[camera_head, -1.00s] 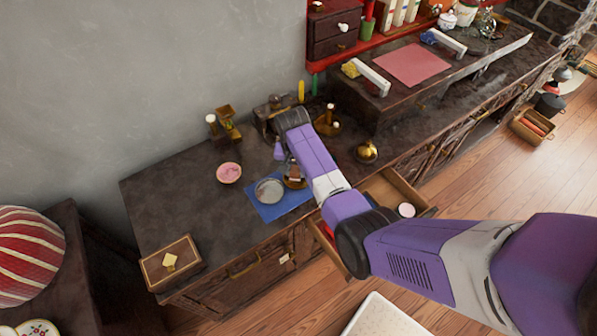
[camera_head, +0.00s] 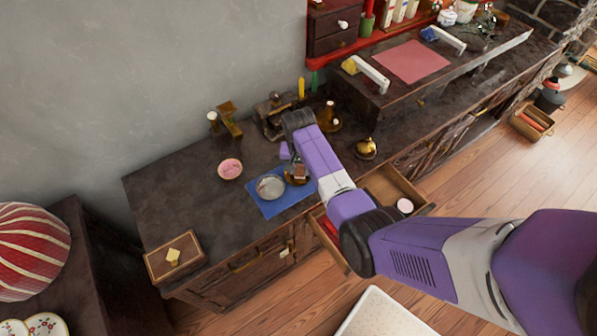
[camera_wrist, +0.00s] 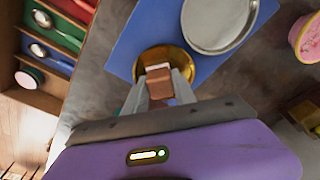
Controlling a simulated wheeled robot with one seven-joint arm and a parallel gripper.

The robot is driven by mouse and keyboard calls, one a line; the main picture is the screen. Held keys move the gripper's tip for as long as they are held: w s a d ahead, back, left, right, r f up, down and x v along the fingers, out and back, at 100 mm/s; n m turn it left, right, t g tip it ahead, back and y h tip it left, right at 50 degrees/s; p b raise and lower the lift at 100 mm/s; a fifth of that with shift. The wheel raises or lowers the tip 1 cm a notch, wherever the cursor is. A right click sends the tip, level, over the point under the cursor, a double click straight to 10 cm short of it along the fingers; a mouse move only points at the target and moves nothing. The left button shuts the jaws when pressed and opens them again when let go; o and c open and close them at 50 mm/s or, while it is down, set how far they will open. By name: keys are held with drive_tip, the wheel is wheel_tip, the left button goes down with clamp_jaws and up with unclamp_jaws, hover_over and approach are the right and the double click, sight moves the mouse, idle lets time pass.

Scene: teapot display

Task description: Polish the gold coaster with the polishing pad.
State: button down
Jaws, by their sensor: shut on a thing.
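The gold coaster (camera_wrist: 181,54) is a round, shiny disc on a blue mat (camera_wrist: 128,45), partly hidden by my gripper and the pad. It also shows in the head view (camera_head: 297,180). The polishing pad (camera_wrist: 160,87) is a small brown block with a pale end. My gripper (camera_wrist: 161,80) is shut on the pad, one finger on each side. The pad is over the coaster; I cannot tell whether they touch. In the head view the pad (camera_head: 300,170) shows small beside my arm.
A silver dish (camera_head: 270,187) lies next to the coaster on the mat. A pink bowl (camera_head: 230,169) stands behind it. An open drawer (camera_wrist: 50,86) with spoons on coloured cloths is at the left of the wrist view. A wooden box (camera_head: 174,259) sits at the counter's left end.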

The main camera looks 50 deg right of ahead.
drive_tip(key=shift+d+f, duration=0.15)
drive_tip(key=shift+d, duration=0.05)
drive_tip(key=shift+w+a, duration=0.5)
drive_tip(key=shift+w, duration=0.25)
drive_tip(key=shift+s+a+r+p, duration=0.3)
drive_tip(key=shift+s+a+p, duration=0.05)
drive_tip(key=shift+a+p, duration=0.2)
drive_tip(key=shift+s+a, duration=0.1)
drive_tip(key=shift+s, duration=0.05)
drive_tip(key=shift+s+d+f+p, duration=0.1)
drive_tip(key=shift+s+d+p, duration=0.35)
drive_tip(key=shift+s, duration=0.15)
drive_tip(key=shift+w+d+f+b, duration=0.2)
drive_tip(key=shift+w+d+b, duration=0.2)
drive_tip(key=shift+d+b, duration=0.3)
drive_tip(key=shift+w+a+r, duration=0.15)
drive_tip(key=shift+w+a, duration=0.3)
drive_tip(key=shift+w, duration=0.3)
drive_tip(key=shift+s+a+r+p, duration=0.15)
drive_tip(key=shift+s+a+p, duration=0.35)
drive_tip(key=shift+a+p, duration=0.25)
drive_tip(key=shift+s+d+p, duration=0.35)
drive_tip(key=shift+s+d, duration=0.15)
drive_tip(key=shift+s, duration=0.15)
